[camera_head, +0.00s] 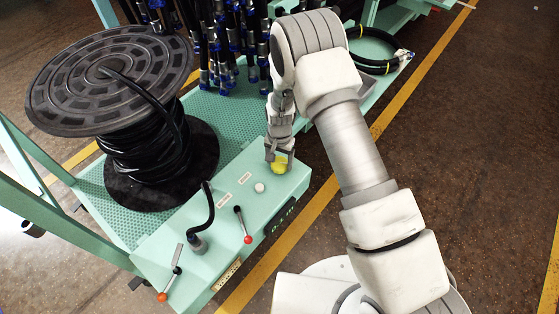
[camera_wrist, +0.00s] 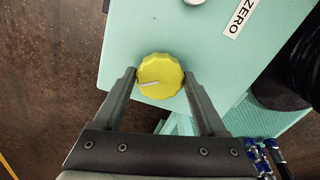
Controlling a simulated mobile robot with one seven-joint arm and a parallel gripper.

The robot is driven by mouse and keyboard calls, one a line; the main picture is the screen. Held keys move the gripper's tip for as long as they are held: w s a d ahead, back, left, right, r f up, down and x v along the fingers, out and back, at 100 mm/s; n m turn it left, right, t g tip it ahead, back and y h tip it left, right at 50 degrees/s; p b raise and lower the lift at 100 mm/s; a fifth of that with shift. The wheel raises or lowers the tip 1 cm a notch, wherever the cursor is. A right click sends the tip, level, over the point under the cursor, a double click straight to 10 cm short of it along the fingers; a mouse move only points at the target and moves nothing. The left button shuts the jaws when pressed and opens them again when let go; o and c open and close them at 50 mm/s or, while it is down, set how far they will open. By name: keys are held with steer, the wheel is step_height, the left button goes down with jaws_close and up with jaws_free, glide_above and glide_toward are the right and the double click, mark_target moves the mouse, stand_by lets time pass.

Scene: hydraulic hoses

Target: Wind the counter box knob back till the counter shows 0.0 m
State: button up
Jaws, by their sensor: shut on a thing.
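The yellow knob (camera_wrist: 160,76) sits on top of the mint-green counter box (camera_wrist: 125,35); a pale pointer line on it points to the left in the wrist view. My gripper (camera_wrist: 160,80) is shut on the knob, one finger on each side. In the head view my gripper (camera_head: 279,160) comes down from above onto the knob (camera_head: 280,167) near the box's far right corner. The counter display (camera_head: 283,216) is on the box's front face, seen at a steep slant; its digits are too small to read.
A white button (camera_head: 259,188) and a ZERO label (camera_wrist: 239,18) are close to the knob. A large hose reel (camera_head: 110,80) stands behind, with hanging hoses (camera_head: 225,45).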

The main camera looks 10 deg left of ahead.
mark_target(279, 163)
steer(key=shift+w+r, duration=0.1)
steer(key=shift+w, duration=0.05)
steer(key=o, duration=1.3)
step_height(279, 163, up, 17)
steer(key=p, duration=0.5)
steer(key=shift+r, duration=0.15)
